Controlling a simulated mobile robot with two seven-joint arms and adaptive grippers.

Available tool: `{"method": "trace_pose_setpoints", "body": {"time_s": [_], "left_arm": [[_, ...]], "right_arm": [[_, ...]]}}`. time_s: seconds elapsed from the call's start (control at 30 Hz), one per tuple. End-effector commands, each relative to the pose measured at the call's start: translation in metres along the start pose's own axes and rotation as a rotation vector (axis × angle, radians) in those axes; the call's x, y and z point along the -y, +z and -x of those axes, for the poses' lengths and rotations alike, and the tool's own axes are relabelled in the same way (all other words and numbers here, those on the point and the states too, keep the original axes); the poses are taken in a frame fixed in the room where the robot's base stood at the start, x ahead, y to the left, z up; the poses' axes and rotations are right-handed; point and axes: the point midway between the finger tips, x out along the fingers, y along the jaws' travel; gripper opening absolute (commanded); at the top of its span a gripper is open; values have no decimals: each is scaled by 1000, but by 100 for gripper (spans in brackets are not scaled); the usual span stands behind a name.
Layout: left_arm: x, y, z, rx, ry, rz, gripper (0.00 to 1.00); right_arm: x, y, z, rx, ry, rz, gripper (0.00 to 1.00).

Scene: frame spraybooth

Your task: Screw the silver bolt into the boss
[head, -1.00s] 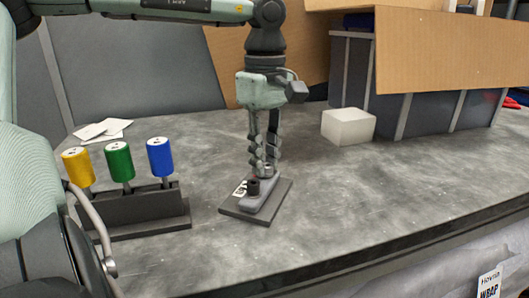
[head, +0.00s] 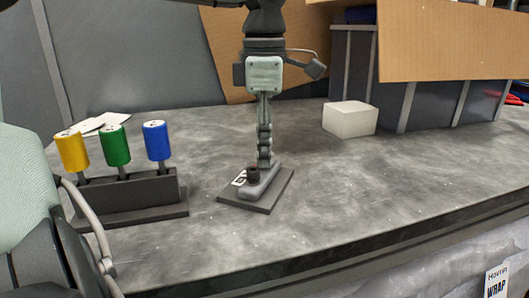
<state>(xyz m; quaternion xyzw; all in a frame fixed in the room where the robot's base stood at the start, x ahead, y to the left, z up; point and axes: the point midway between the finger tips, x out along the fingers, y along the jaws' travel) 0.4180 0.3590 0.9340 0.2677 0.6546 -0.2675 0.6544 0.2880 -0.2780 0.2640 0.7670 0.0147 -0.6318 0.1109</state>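A grey block-like fixture (head: 262,184) with rounded ends sits on a dark square base plate (head: 240,201) on the table. The silver bolt and the boss are hidden behind the fingers. My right gripper is out of view.
A dark rack (head: 130,198) holding yellow (head: 71,151), green (head: 115,145) and blue (head: 157,140) handled tools stands at left. A white block (head: 350,119) and dark crates with cardboard (head: 455,40) are at back right. The table's (head: 370,190) right front is clear.

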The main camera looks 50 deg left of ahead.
Motion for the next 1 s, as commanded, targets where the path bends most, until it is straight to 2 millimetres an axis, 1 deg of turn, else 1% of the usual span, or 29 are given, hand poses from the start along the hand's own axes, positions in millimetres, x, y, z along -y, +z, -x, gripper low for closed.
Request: {"method": "trace_pose_setpoints", "body": {"time_s": [0.13, 0.3, 0.47, 0.6, 0.83, 1.0], "left_arm": [[1, 0, -2, 0, 2, 127, 28], [2, 0, -2, 0, 3, 368, 28], [3, 1, -1, 1, 2, 490, 28], [4, 1, -2, 0, 4, 700, 28], [5, 2, -2, 0, 3, 920, 28], [6, 4, -2, 1, 4, 1166, 28]], "right_arm": [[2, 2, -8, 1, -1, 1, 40], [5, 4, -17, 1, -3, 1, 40], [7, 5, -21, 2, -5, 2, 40], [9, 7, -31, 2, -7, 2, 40], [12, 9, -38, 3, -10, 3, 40], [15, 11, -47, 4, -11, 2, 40]]}}
